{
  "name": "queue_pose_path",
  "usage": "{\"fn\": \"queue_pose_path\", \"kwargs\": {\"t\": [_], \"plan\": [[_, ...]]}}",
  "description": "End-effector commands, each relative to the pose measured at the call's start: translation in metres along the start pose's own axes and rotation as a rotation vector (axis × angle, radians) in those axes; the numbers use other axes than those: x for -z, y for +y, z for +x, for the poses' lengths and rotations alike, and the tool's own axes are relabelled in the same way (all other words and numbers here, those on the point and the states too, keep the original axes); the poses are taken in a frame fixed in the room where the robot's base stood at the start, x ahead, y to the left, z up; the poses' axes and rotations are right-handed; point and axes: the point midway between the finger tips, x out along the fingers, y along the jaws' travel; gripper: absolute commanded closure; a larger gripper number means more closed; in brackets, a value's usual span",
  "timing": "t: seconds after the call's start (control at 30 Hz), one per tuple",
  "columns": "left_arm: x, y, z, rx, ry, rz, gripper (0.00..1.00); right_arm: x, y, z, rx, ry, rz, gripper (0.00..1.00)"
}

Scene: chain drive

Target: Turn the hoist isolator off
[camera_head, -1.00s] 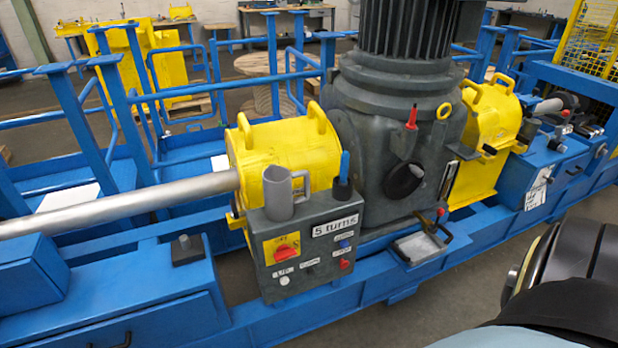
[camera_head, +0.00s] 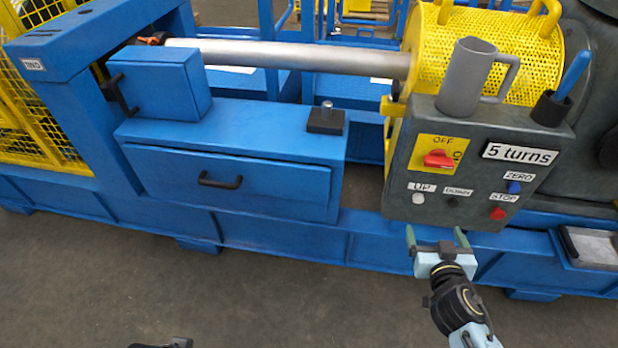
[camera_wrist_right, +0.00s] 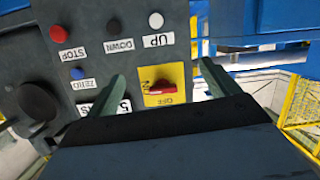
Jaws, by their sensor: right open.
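The hoist isolator (camera_head: 439,160) is a red rotary knob on a yellow plate marked OFF at the top, on the grey control box (camera_head: 400,185). Its grip lies roughly level, turned toward the partly covered second marking at the right. My right gripper (camera_head: 436,240) is open and empty, in front of and below the box in the head view. In the right wrist view, the picture is upside down; the red knob (camera_wrist_right: 161,89) shows between the open fingertips (camera_wrist_right: 163,76), and I cannot tell any contact. My left gripper's fingers do not show.
UP (camera_head: 418,199), DOWN (camera_head: 452,202), ZERO (camera_head: 514,187) and STOP (camera_head: 497,214) buttons sit near the isolator. A grey jug (camera_head: 465,80) and a dark holder with a blue-handled tool (camera_head: 560,95) stand on the box. A blue drawer bench (camera_head: 240,150) is at left.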

Motion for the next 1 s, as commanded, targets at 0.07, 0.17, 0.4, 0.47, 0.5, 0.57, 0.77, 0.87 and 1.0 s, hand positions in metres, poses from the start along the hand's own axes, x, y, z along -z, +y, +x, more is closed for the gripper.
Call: {"fn": "queue_pose_path", "kwargs": {"t": [0.07,0.17,0.4,0.47,0.5,0.57,0.77,0.87,1.0], "plan": [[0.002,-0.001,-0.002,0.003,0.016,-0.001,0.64,0.020,0.004,0.002,-0.016,0.103,0.030,0.13],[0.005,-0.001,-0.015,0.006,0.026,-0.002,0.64,0.049,0.007,-0.003,-0.028,0.197,0.061,0.13],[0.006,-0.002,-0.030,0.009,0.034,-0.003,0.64,0.078,0.012,-0.006,-0.037,0.283,0.091,0.13],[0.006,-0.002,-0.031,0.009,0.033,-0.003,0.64,0.081,0.012,-0.001,-0.037,0.285,0.090,0.13],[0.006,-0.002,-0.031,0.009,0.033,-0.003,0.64,0.083,0.012,0.004,-0.037,0.285,0.090,0.13],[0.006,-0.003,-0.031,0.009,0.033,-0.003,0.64,0.086,0.013,0.013,-0.037,0.285,0.088,0.13],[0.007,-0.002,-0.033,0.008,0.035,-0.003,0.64,0.096,0.015,0.051,-0.037,0.283,0.088,0.13],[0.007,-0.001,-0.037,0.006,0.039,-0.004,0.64,0.101,0.016,0.070,-0.038,0.283,0.088,0.13],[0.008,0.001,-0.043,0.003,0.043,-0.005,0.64,0.107,0.017,0.092,-0.038,0.282,0.089,0.13]]}}
